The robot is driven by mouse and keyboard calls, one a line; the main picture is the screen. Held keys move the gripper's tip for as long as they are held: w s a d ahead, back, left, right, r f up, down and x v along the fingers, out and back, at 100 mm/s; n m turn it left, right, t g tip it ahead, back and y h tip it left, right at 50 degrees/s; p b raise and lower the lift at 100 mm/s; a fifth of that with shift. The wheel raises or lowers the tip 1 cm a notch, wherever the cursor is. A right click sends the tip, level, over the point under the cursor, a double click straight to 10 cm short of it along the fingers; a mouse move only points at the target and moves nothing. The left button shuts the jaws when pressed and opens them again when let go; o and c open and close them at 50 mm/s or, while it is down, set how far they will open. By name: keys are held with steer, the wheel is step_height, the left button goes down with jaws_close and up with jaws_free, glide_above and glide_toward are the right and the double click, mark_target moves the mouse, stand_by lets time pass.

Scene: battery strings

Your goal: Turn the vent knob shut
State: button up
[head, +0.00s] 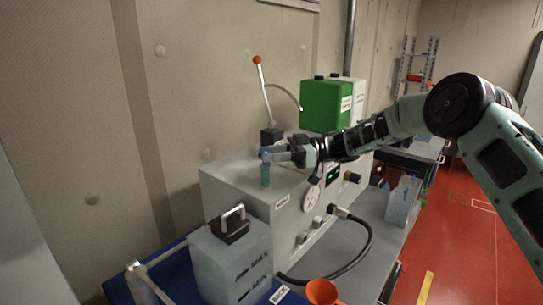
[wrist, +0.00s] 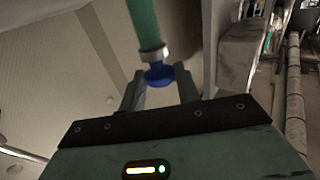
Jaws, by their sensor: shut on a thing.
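The vent knob (head: 263,152) is a small blue piece on top of a green upright pipe (head: 266,176), which stands on the left part of the grey machine's top. My gripper (head: 270,156) reaches in from the right, level with the knob, and is shut on it. In the wrist view the blue knob (wrist: 160,75) sits between the two finger ends of my gripper (wrist: 160,88), below a pale collar (wrist: 153,54) on the green pipe. The finger contact is partly hidden, and I cannot tell the knob's turn angle.
The grey machine (head: 240,195) carries a dial gauge (head: 311,198) and a black hose (head: 369,240) in front. A lever with an orange ball (head: 257,60) and a green canister (head: 325,105) stand behind. A translucent tank (head: 228,265) and an orange funnel (head: 321,291) are nearer.

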steer(key=shift+w+a+n+g+h+b, duration=0.15)
steer(key=shift+n+g+h+b, duration=0.4)
steer(key=shift+n+g, duration=1.15)
steer(key=shift+r+g, duration=0.1)
steer(key=shift+g, duration=0.5)
steer(key=shift+w+r+g+h, duration=0.1)
steer(key=shift+g+h, duration=0.15)
steer(key=shift+g, duration=0.25)
steer(key=o, duration=0.9)
steer(key=shift+b+v, duration=1.8)
steer(key=shift+v, duration=2)
